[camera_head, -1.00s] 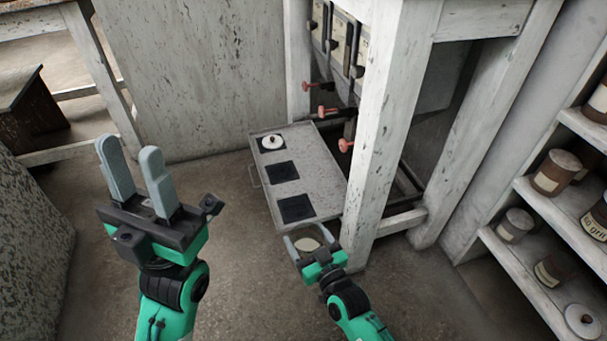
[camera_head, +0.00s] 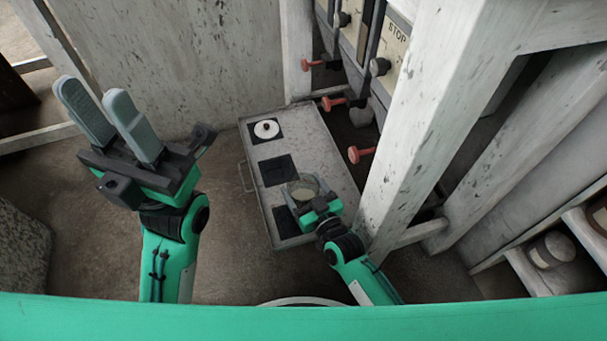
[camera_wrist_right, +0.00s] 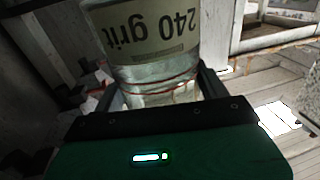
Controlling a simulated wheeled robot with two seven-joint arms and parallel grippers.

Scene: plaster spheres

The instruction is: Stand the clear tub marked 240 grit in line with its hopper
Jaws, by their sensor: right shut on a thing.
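My right gripper (camera_head: 308,202) is shut on the clear tub (camera_head: 304,186), which has pale contents. In the right wrist view the tub (camera_wrist_right: 150,65) shows a label reading 240 grit, upside down in the picture, between the two fingers (camera_wrist_right: 160,95). The tub is over the near half of the grey tray (camera_head: 325,160), by the middle and near black squares. I cannot tell whether it touches the tray. The hoppers' red-knobbed handles (camera_head: 333,103) stand in a row along the tray's right side. My left gripper (camera_head: 90,92) is open and empty, off to the left.
A white lidded thing (camera_head: 266,129) sits on the far black square. The middle square (camera_head: 277,171) is bare; my right gripper partly covers the near one (camera_head: 287,222). A thick white post (camera_head: 425,120) stands close right of my right arm. Shelves with jars (camera_head: 552,250) are at right.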

